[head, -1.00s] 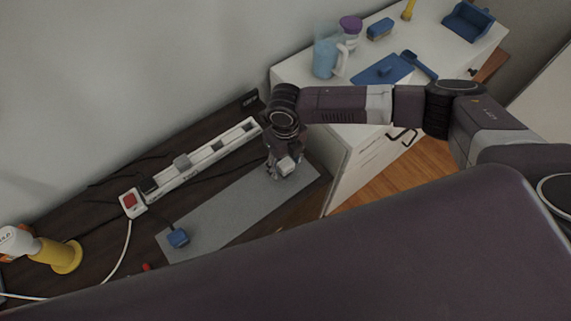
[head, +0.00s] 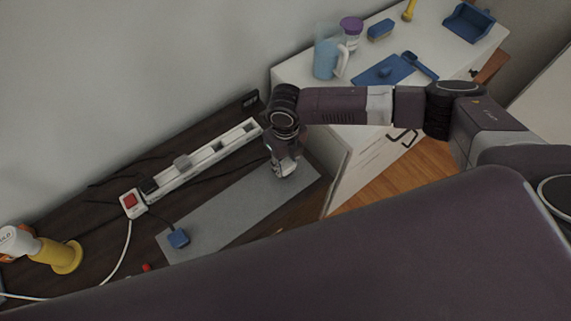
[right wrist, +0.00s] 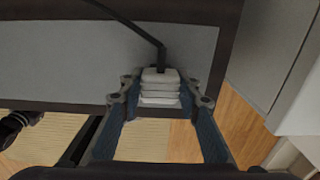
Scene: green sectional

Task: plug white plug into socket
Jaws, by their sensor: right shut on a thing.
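The white plug (right wrist: 160,88) is a ribbed block with a dark cord running up from it in the right wrist view. My right gripper (right wrist: 161,88) is shut on it, with a finger on each side. In the head view my right gripper (head: 284,168) points down over the right end of the grey mat, and it largely hides the plug. My left gripper is not in view.
A blue plug (head: 178,238) lies on the grey mat (head: 225,210). A red switch (head: 130,201) sits at the strip's left end. A yellow and white object (head: 62,255) stands far left. A white cabinet (head: 300,70) with a pitcher (head: 327,58) rises at right.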

